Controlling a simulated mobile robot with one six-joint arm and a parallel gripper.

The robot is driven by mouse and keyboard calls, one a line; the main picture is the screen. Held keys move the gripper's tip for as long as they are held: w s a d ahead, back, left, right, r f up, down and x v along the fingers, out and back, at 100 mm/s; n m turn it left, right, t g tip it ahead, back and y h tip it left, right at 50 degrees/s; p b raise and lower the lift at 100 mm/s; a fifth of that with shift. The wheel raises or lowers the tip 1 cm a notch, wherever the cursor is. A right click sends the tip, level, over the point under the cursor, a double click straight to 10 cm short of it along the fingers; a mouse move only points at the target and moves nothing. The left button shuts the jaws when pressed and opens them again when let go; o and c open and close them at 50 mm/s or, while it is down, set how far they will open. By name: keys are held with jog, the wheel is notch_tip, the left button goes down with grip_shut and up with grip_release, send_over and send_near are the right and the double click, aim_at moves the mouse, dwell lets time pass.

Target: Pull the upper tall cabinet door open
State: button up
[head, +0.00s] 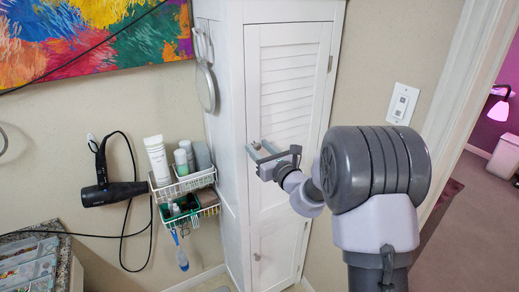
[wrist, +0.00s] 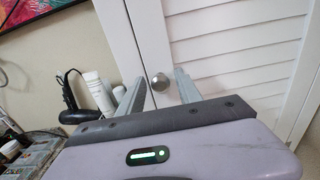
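The tall white cabinet (head: 230,100) stands in the middle of the head view. Its upper door (head: 290,80) has louvered slats and looks shut; the slats also fill the right of the wrist view (wrist: 240,50). A round metal knob (wrist: 160,82) sits near the door's left edge in the wrist view. My gripper (head: 260,149) is in front of the upper door's left edge and hides the knob in the head view. Its two fingers are spread, with the knob showing between them in the wrist view. I cannot tell whether they touch it.
A lower door (head: 275,225) with its own knob (head: 257,257) is below. A wire rack (head: 186,190) with bottles and a hair dryer (head: 115,193) hang left of the cabinet. A hand mirror (head: 206,85) hangs on its side. A doorway opens at the right.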

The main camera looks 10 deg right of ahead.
grip_shut()
dwell(1.2)
